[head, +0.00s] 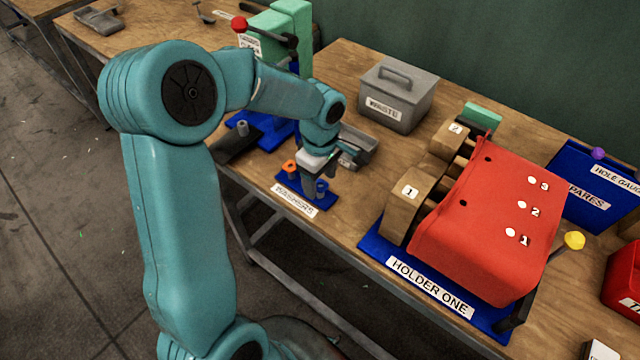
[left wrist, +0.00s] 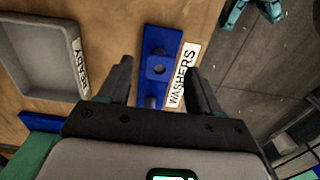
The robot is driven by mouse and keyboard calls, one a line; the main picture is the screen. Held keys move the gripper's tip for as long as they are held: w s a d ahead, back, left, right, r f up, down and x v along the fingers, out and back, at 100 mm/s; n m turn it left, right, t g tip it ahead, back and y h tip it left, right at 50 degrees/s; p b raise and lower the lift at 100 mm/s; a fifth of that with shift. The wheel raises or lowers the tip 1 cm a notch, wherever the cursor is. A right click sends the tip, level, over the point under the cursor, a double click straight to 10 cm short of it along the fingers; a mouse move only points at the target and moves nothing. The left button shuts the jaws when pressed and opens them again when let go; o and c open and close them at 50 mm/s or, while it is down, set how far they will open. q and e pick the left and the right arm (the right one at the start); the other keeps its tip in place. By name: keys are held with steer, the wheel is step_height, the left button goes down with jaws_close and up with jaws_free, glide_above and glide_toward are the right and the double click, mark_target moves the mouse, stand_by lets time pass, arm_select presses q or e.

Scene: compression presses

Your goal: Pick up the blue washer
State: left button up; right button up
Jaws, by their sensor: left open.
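The blue washer (head: 321,187) sits on the blue washer stand (head: 304,198), at its right end in the head view. My left gripper (head: 318,180) is open above the washer's end of the stand, with a finger on each side of the washer in the wrist view. Whether the fingers touch it I cannot tell. My right gripper is not in view.
A grey tray (head: 358,148) labelled READY in the wrist view (left wrist: 42,58) lies behind the stand. A grey lidded box (head: 397,97) stands further back. The red holder (head: 490,230) on a blue base is to the right. The bench front edge is close to the stand.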

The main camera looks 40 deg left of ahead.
arm_select(q)
steer(key=shift+f+b, duration=0.25)
steer(key=shift+b, duration=0.1)
steer(key=shift+c, duration=0.3)
steer(key=c, duration=1.1)
